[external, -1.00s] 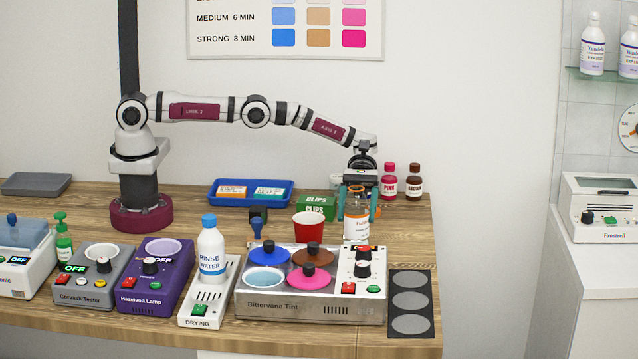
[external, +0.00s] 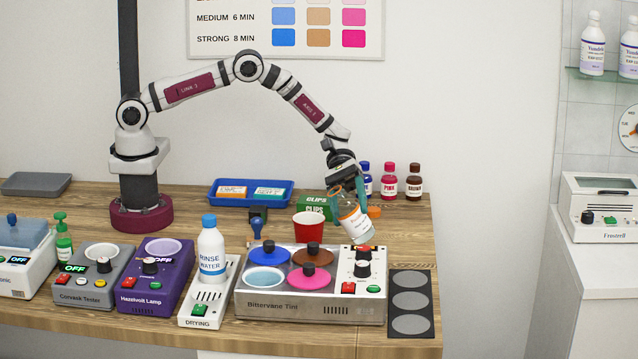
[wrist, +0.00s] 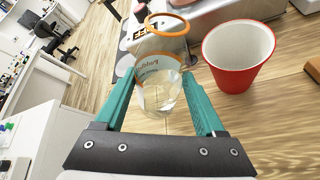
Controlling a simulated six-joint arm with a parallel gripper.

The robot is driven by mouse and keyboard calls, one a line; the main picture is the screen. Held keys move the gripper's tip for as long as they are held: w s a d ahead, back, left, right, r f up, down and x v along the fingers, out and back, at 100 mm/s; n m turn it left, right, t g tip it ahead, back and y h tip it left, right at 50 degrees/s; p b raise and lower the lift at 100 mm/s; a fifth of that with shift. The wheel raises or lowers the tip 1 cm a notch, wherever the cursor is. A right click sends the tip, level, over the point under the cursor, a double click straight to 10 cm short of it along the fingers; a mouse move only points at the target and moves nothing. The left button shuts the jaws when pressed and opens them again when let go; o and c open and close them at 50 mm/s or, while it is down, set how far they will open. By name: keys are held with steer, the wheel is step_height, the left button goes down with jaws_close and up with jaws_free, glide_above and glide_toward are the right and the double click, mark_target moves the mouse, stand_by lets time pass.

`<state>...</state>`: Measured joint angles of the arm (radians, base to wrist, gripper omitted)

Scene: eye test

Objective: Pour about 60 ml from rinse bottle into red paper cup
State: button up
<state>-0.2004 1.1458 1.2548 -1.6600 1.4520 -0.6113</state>
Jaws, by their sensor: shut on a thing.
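My gripper (external: 349,203) is shut on a clear jar (external: 353,222) with a white and orange label and holds it tilted above the right part of the tint unit. In the wrist view, the jar (wrist: 158,95) has an orange rim and clear liquid low inside. A white bottle marked RINSE WATER (external: 211,256), with a blue cap, stands upright on the drying unit, apart from my gripper. The red paper cup (external: 307,229) stands upright behind the tint unit, left of the jar. In the wrist view, the cup (wrist: 236,75) is right of the jar, apart from it; its visible inside looks empty.
The tint unit (external: 262,307) with coloured lids is in front of the cup. A green clips box (external: 313,205) and blue tray (external: 222,201) lie behind it. Small dye bottles (external: 389,182) stand at the back right. A black mat (external: 398,329) lies at the front right.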

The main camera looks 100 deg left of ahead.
steer(key=shift+s+r+m+t, duration=0.25)
steer(key=shift+r+m+t, duration=0.15)
steer(key=shift+r, duration=0.05)
steer(key=shift+w+f+m+t, duration=0.25)
steer(key=shift+m+t, duration=0.15)
steer(key=shift+m, duration=0.1)
steer(key=shift+w+f+m+t, duration=0.15)
steer(key=shift+f+m+t, duration=0.05)
steer(key=shift+m+t, duration=0.25)
steer(key=shift+w+r+m+t, duration=0.15)
steer(key=shift+m+t, duration=0.3)
steer(key=shift+m, duration=0.2)
steer(key=shift+r+m+t, duration=0.4)
steer(key=shift+r+t, duration=0.1)
steer(key=shift+s+r+m+t, duration=0.4)
steer(key=shift+r+m, duration=0.25)
steer(key=shift+m, duration=0.05)
steer(key=shift+s+f+m+t+p, duration=0.15)
steer(key=shift+m+t+p, duration=0.2)
steer(key=shift+m+t, duration=0.2)
steer(key=shift+r+m, duration=0.2)
steer(key=shift+m, duration=0.05)
